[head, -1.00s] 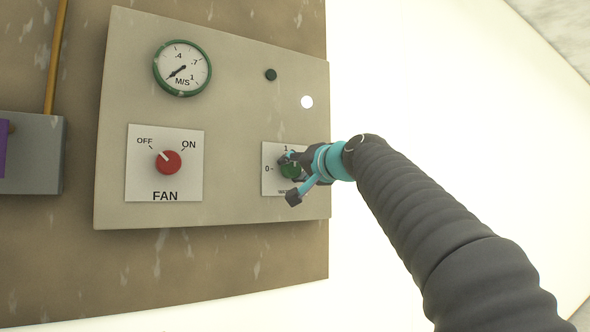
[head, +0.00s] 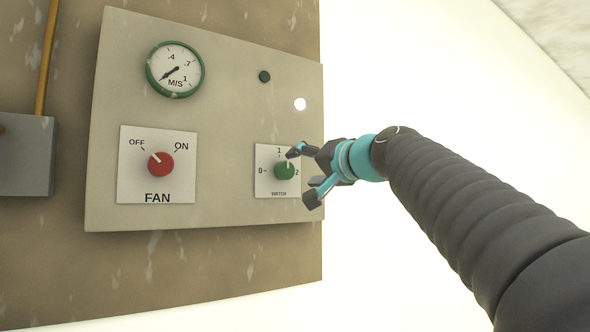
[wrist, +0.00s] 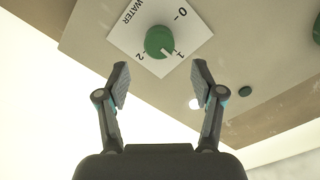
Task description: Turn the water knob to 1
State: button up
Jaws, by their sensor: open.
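The green water knob (head: 285,170) sits on a white plate (head: 262,185) marked 0, 1 and 2, at the lower right of the panel. It also shows in the wrist view (wrist: 158,40), where its white pointer is turned toward the 1 mark. My gripper (head: 302,176) is open and empty, just off the knob and to its right in the head view. In the wrist view my gripper (wrist: 160,84) has its two fingers spread apart, with the knob ahead between them and not touched. In the head view a finger partly covers the plate.
The beige panel (head: 220,100) also holds a red fan knob (head: 160,165) turned toward OFF, and a round M/S gauge (head: 175,69). A dark green button (head: 264,76) and a lit white lamp (head: 300,104) are above the water plate. A grey box (head: 25,155) is at left.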

jog(key=shift+v, duration=2.25)
